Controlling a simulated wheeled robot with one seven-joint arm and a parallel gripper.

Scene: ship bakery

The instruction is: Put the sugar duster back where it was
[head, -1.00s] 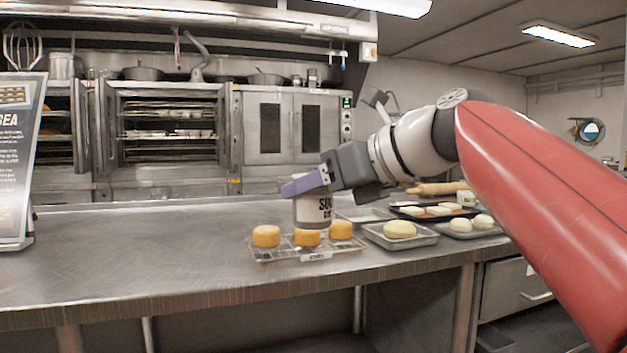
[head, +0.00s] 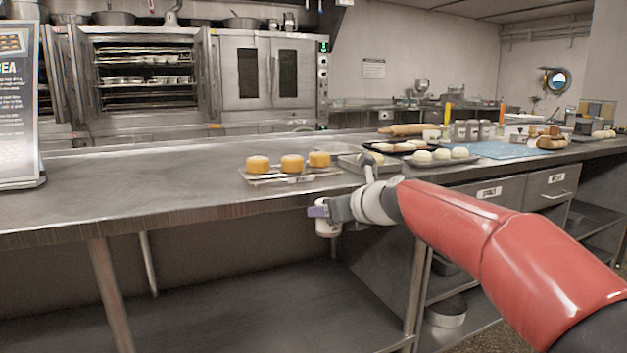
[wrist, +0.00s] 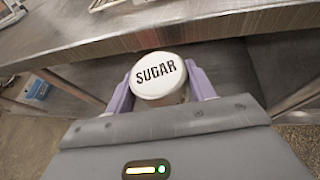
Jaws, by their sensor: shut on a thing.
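In the head view the duster hangs upright in front of the counter's front edge, below the level of the top. My gripper hides part of it. The steel counter (head: 130,205) lies behind it.
Several orange cakes (head: 292,163) stand on a wire rack (head: 262,181) on the counter. Trays of pale buns (head: 440,154), a rolling pin (head: 400,130) and a blue mat (head: 510,149) lie to the right. A sign (head: 20,110) stands at left. The counter between sign and rack is clear.

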